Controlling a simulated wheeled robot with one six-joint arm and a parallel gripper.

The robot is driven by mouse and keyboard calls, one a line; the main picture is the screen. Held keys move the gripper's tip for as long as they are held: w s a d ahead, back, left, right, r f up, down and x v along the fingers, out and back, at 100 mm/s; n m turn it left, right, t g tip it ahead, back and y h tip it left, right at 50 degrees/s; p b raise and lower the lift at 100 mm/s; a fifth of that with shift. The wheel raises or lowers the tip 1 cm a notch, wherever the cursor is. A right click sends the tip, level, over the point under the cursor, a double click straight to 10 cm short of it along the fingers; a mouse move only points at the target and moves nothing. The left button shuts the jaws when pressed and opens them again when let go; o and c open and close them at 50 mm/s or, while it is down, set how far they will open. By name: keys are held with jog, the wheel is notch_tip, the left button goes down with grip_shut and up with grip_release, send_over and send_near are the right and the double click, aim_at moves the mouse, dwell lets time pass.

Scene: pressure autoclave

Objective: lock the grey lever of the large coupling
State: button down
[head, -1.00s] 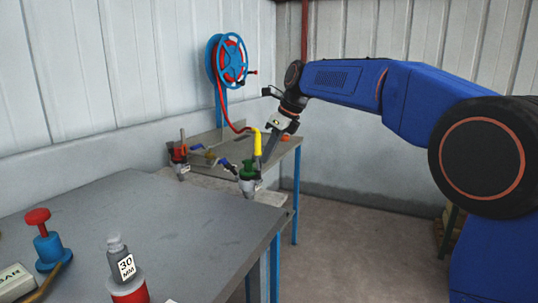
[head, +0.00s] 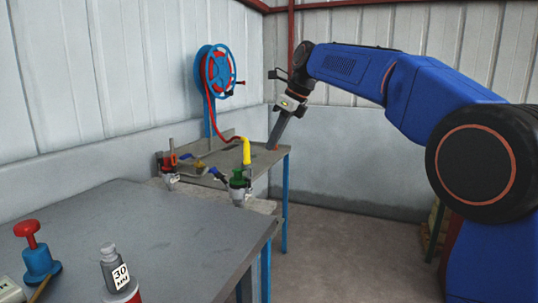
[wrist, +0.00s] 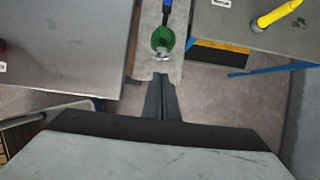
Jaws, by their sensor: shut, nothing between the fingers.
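A green coupling (head: 239,178) with grey metal at its base stands on the pale strip beyond the near table. It also shows in the wrist view (wrist: 162,40), with a blue handle (wrist: 167,8) above it. A red-topped coupling (head: 170,164) stands further left. Which is the large one, I cannot tell for sure, and a grey lever is too small to make out. My gripper (head: 272,147) is shut and empty, to the right of and above the green coupling. In the wrist view the closed fingers (wrist: 161,78) point toward it, just short of its base in the picture.
A yellow hose end (head: 246,150) rises behind the green coupling, its red hose leading to a blue reel (head: 216,72) at the wall.

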jog(key=shift+a+v, duration=0.2)
jog(key=shift+v, duration=0.9)
jog(key=shift+d+r, duration=0.1)
jog(key=s+d+f+n+t+h, duration=0.1)
jog(key=s+d+f+n, duration=0.45)
jog(key=s+d, duration=0.45)
jog(key=s+d+f+n+t+h, duration=0.1)
jog(key=s+d+f+n+h, duration=0.1)
jog(key=s+d+f+n, duration=0.6)
jog(key=s+d+f+n+h, duration=0.1)
jog(key=s+d+f+n, duration=0.3)
jog(key=s+f, duration=0.5)
jog(key=s+d+f+n+t+h, duration=0.1)
jog(key=s+d+f+n, duration=0.3)
jog(key=s+d+f, duration=0.4)
jog(key=s+d, duration=0.1)
jog(key=s, duration=0.4)
jog(key=shift+s+d+f, duration=0.3)
jog(key=shift+f, duration=0.1)
jog(key=shift+n, duration=0.25)
